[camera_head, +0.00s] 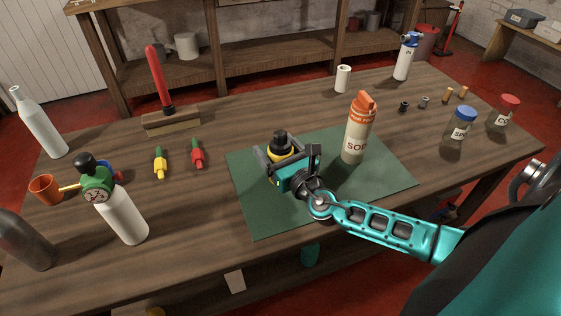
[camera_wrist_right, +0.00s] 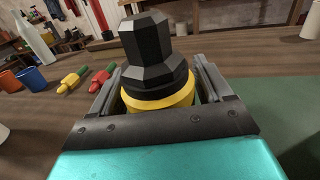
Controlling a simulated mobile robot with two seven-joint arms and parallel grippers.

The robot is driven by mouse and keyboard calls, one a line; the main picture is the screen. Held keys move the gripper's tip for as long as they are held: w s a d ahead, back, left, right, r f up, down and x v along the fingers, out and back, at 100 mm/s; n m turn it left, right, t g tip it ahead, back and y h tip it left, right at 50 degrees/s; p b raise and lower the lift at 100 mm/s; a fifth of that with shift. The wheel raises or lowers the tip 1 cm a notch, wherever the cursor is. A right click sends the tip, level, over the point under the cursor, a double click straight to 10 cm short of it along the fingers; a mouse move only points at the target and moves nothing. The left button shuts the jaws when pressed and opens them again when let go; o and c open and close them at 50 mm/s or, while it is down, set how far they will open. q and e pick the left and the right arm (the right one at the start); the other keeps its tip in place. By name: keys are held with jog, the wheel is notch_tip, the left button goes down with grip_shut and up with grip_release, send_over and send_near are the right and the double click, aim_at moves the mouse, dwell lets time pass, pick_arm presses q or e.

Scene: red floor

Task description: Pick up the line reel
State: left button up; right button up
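A black-and-yellow piece (camera_head: 281,147), with a faceted black top over a yellow ring, is at the green mat; I take it to be the line reel. It also shows upright in the right wrist view (camera_wrist_right: 157,62). My right gripper (camera_head: 290,160) is around it, one finger on each side. In the right wrist view the gripper (camera_wrist_right: 158,90) looks open, with narrow gaps beside the yellow ring. The gripper hides the piece's lower part, so I cannot tell whether it rests on the mat. My left gripper is out of view.
The green mat (camera_head: 372,185) lies on the wooden table. An orange-capped soda bottle (camera_head: 358,128) stands close to the right of the gripper. Red (camera_head: 198,155) and yellow (camera_head: 160,163) pieces lie left of the mat. A white bottle with gauge (camera_head: 122,216) stands front left.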

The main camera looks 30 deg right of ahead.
jog(key=c, duration=0.9)
jog(key=shift+r, duration=0.1)
